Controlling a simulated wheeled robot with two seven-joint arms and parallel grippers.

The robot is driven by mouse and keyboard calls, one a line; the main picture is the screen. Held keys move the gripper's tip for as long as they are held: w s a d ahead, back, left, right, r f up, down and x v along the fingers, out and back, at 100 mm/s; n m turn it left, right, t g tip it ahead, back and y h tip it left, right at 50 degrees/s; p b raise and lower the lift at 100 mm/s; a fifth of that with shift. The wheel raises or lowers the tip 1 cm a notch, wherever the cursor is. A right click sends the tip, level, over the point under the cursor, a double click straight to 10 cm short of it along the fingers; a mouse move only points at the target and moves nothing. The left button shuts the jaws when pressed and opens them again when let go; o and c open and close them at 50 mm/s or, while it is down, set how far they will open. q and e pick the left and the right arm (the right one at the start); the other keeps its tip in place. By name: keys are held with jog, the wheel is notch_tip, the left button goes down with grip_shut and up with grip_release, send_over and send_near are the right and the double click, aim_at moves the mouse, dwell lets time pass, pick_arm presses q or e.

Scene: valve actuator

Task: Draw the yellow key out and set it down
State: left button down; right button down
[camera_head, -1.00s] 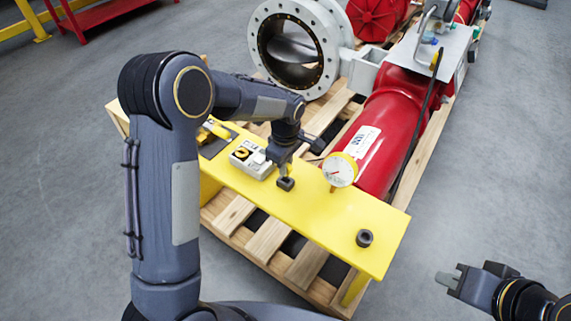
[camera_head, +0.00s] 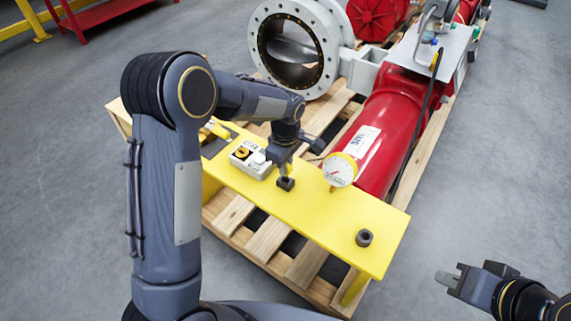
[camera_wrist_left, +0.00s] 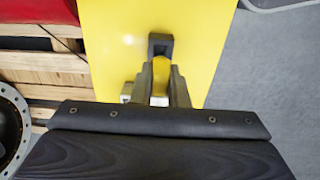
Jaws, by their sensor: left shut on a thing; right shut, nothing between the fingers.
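My left gripper (camera_head: 284,170) points down over the yellow bench top (camera_head: 330,217), with its fingertips at a small dark block (camera_head: 286,184). In the left wrist view, the left gripper (camera_wrist_left: 161,72) is shut on a narrow yellow piece (camera_wrist_left: 160,90), which I take for the yellow key. Its outline is hard to tell from the yellow bench behind it. The dark block (camera_wrist_left: 160,42) lies just beyond the fingertips; whether the key touches it is unclear. In the head view the fingers hide the key. My right gripper (camera_head: 450,279) is shut and empty, away from the bench.
A pale box (camera_head: 252,157) with a yellow-ringed opening stands left of the left gripper. A white gauge (camera_head: 340,170) stands to its right. A dark hollow cylinder (camera_head: 364,238) sits near the bench's right end. A red actuator (camera_head: 400,110) lies behind. Bench between gauge and cylinder is clear.

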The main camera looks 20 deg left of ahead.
pick_arm(q)
jog(key=shift+f+b, duration=1.05)
jog(key=shift+f, duration=0.6)
jog(key=c, duration=1.3)
grip_release()
jog(key=shift+c, duration=0.2)
jog(key=shift+r, duration=0.15)
notch_tip(320, 180, up, 7)
jog(key=shift+r+p, duration=0.1)
jog(key=shift+p, duration=0.65)
jog(key=shift+r, duration=0.2)
